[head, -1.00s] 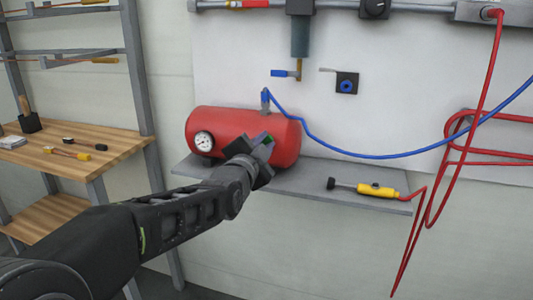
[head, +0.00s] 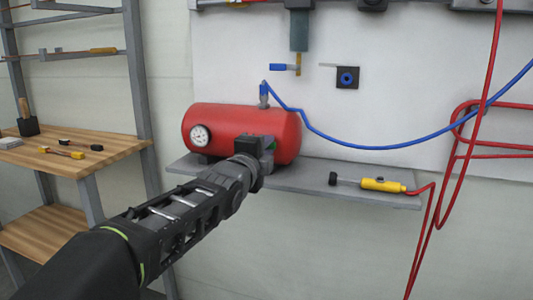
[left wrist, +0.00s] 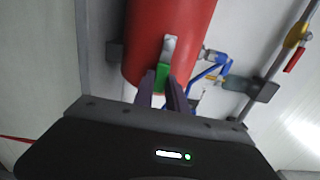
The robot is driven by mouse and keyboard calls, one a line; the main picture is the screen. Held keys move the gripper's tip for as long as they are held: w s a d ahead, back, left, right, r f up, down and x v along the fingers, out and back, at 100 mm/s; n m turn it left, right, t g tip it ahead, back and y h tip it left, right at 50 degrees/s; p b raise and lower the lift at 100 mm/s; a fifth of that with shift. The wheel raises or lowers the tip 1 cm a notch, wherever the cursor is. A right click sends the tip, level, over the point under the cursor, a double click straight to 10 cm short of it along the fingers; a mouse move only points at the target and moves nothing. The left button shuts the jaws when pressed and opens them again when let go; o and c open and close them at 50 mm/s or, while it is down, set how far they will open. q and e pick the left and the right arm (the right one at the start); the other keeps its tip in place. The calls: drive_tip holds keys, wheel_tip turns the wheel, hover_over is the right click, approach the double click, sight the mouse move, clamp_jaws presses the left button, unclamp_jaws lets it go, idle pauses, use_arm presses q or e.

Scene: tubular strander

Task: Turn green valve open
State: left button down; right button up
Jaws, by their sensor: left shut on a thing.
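The red tank (head: 235,125) lies on its side on a grey shelf, with a round gauge on its left end. My left gripper (head: 266,148) is at the front right of the tank and hides part of it. In the left wrist view, the green valve handle (left wrist: 162,77) sits on the tank's end beside a metal fitting. The two dark fingers of my left gripper (left wrist: 162,92) are closed around the green handle, one on each side. My right gripper is not in view.
The grey shelf (head: 310,180) carries a yellow air tool (head: 383,185) with a red hose (head: 425,235). A blue hose (head: 370,147) runs from the tank's top to the right. A wooden workbench (head: 85,152) stands at the left.

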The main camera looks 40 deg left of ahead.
use_arm(q)
drive_tip(key=shift+f, duration=0.1)
drive_tip(key=c, duration=1.3)
unclamp_jaws()
drive_tip(key=shift+c, duration=0.2)
drive_tip(key=p+v, duration=0.1)
drive_tip(key=v, duration=0.6)
drive_tip(key=shift+s+d, duration=0.15)
drive_tip(key=shift+s, duration=0.2)
